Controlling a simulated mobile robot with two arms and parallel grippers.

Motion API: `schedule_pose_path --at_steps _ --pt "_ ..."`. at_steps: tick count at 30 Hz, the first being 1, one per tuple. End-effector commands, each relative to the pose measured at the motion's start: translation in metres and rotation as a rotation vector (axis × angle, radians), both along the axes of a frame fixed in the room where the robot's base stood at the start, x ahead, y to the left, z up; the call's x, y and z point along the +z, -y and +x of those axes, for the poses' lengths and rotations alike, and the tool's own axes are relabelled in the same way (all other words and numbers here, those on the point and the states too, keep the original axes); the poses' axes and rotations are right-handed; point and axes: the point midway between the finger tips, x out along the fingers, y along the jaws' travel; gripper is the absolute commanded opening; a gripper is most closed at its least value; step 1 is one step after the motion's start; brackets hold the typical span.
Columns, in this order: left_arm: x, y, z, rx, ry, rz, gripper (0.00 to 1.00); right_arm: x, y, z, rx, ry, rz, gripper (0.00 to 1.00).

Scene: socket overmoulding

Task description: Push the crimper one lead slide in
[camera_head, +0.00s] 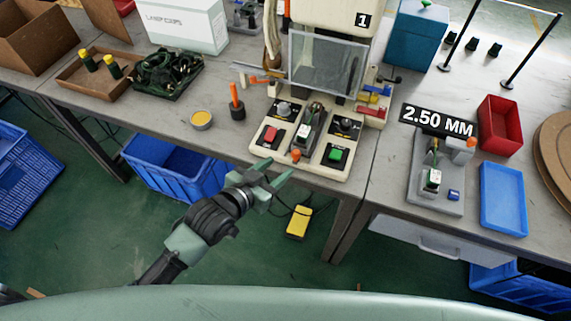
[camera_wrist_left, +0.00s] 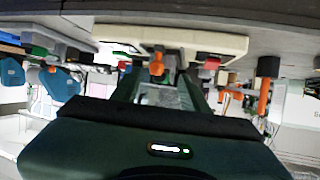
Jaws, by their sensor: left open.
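Crimper one (camera_head: 330,25), a cream machine marked "1" with a clear guard, stands on the grey bench. Its lead slide (camera_head: 308,130) lies in the middle of the base between two button panels, with an orange knob (camera_head: 296,155) at its front end. The orange knob also shows in the left wrist view (camera_wrist_left: 157,66), between my fingers. My left gripper (camera_head: 279,168) is open and empty, just in front of the bench edge, a little left of the knob in the head view and apart from it. My right gripper is not in view.
A red button (camera_head: 270,134) and a green button (camera_head: 336,154) flank the slide. An orange-handled tool (camera_head: 236,102) and a yellow-topped tin (camera_head: 201,119) stand to the left. The "2.50 MM" fixture (camera_head: 437,170) and a blue tray (camera_head: 503,198) are to the right.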

Motion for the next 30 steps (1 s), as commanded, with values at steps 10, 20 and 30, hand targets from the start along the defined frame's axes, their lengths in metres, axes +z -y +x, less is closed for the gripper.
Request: schedule_pose_path --at_steps 10,20,30 --pt "0.003 0.024 0.026 -0.015 0.022 -0.015 0.45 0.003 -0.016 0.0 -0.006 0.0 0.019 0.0" --pt "-0.013 0.044 0.057 -0.015 0.021 -0.014 0.45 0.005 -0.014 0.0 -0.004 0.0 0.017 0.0" --pt "-0.015 0.045 0.059 -0.015 0.022 -0.014 0.36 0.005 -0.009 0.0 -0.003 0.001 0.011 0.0"
